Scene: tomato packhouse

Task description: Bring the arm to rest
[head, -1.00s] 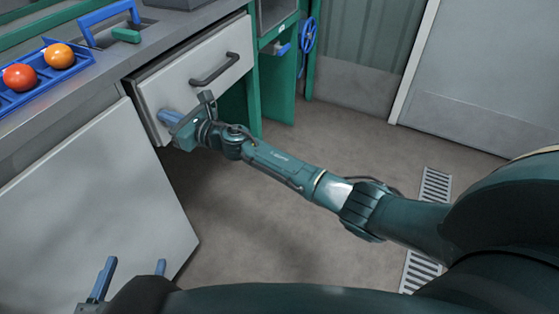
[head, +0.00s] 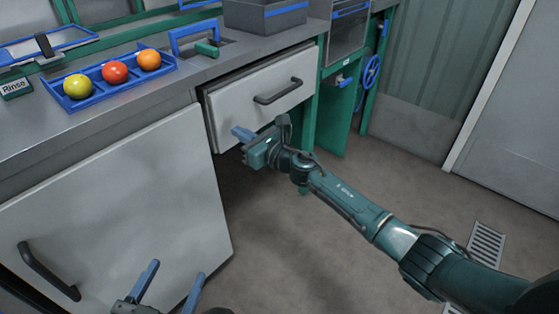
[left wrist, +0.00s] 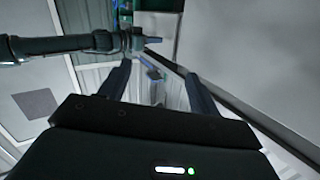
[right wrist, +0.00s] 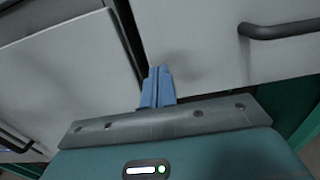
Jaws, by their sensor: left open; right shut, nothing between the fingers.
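My right arm reaches in from the right in the head view. Its gripper (head: 242,133) is shut and empty, in front of the drawer (head: 262,97) and below and left of the drawer's dark handle (head: 278,91). In the right wrist view the blue fingers (right wrist: 158,87) are together before the pale drawer front; I cannot tell whether they touch it. My left gripper (head: 172,286) is open and empty at the bottom of the head view, in front of the cabinet door. In the left wrist view its fingers (left wrist: 158,84) are spread, with my right arm beyond.
The cabinet door (head: 120,200) has a dark handle (head: 47,271). On the counter, a blue tray (head: 98,98) holds yellow, red and orange tomatoes. The floor (head: 290,240) beneath my right arm is clear.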

